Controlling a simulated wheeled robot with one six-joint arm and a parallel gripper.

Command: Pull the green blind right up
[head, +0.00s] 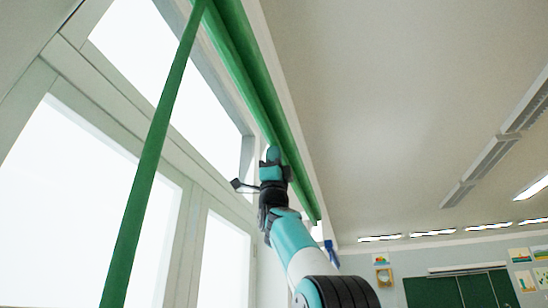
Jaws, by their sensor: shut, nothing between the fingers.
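The green blind (245,62) shows as long green bands along the top of the window, running from the top edge of the picture down to the right. No green cloth covers the panes below these bands. My gripper (272,153) points upward, shut and empty, close under the blind toward its far end. It overlaps the blind's lower edge in the picture; I cannot tell whether they touch. A long green strip (158,140) slants down across the left of the view; how it joins the blind is out of view.
The bright window (75,200) with pale frames fills the left. A pale ceiling (400,80) with lamps (500,150) spreads to the right. A green board (460,290) and pictures hang on the far wall. The room right of my arm looks open.

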